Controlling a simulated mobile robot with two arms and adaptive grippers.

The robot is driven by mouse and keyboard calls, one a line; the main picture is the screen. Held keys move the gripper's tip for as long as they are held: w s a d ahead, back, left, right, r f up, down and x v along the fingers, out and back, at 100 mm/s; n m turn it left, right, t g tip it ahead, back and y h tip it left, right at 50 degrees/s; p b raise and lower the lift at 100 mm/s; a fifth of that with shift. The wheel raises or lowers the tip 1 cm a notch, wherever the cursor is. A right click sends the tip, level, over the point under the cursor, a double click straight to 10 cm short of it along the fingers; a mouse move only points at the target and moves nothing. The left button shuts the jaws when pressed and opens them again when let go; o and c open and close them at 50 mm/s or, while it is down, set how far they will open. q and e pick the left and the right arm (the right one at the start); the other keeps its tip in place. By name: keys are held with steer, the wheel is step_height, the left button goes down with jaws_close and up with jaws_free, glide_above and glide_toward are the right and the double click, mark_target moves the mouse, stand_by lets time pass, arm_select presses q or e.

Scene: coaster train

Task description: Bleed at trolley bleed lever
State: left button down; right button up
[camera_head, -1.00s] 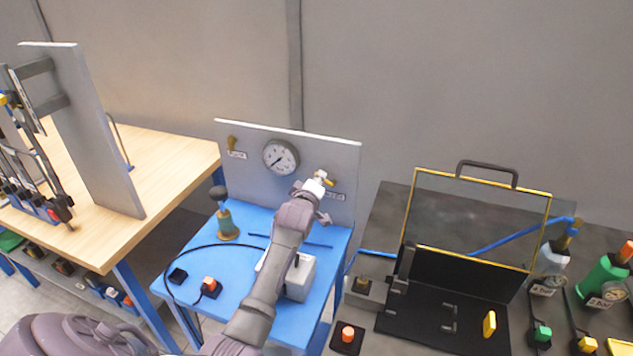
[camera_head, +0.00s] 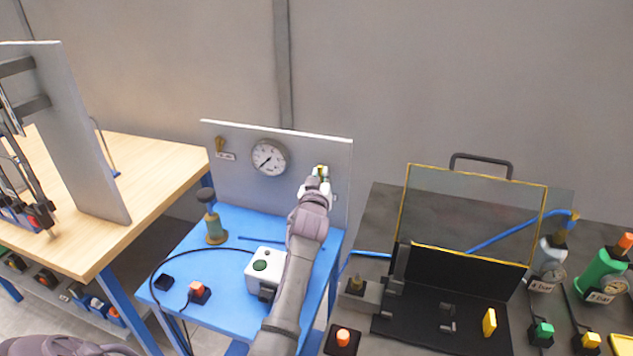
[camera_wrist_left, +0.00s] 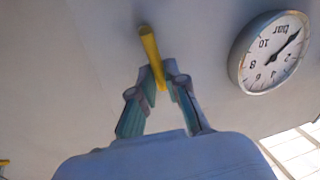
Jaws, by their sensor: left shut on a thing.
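The trolley (camera_head: 225,312) has a blue top with an upright grey panel (camera_head: 232,182) at its back. A yellow lever (camera_wrist_left: 149,45) sticks out of the panel in the left wrist view. My left gripper (camera_wrist_left: 165,84) is shut on this lever, its fingertips on either side of it. In the head view the left gripper (camera_head: 320,178) is at the right part of the panel and hides most of the lever and its label. A round gauge (camera_head: 269,157) is left of the gripper; it also shows upside down in the left wrist view (camera_wrist_left: 270,52). My right gripper is not in view.
A brass-coloured lever (camera_head: 219,145) is on the panel's left. A white box (camera_head: 264,262), a green-brown bottle-like object (camera_head: 214,228) and a red button (camera_head: 198,288) stand on the trolley. A wooden bench (camera_head: 160,160) is left; a dark table (camera_head: 385,215) with a framed clear cover is right.

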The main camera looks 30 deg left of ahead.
arm_select(q)
steer(key=shift+w+d+m+b, duration=0.1)
steer(key=shift+d+m+b, duration=0.35)
steer(key=shift+m, duration=0.45)
steer(key=c, duration=1.2)
jaws_free()
steer(key=v, duration=0.7)
steer(key=shift+f, duration=0.15)
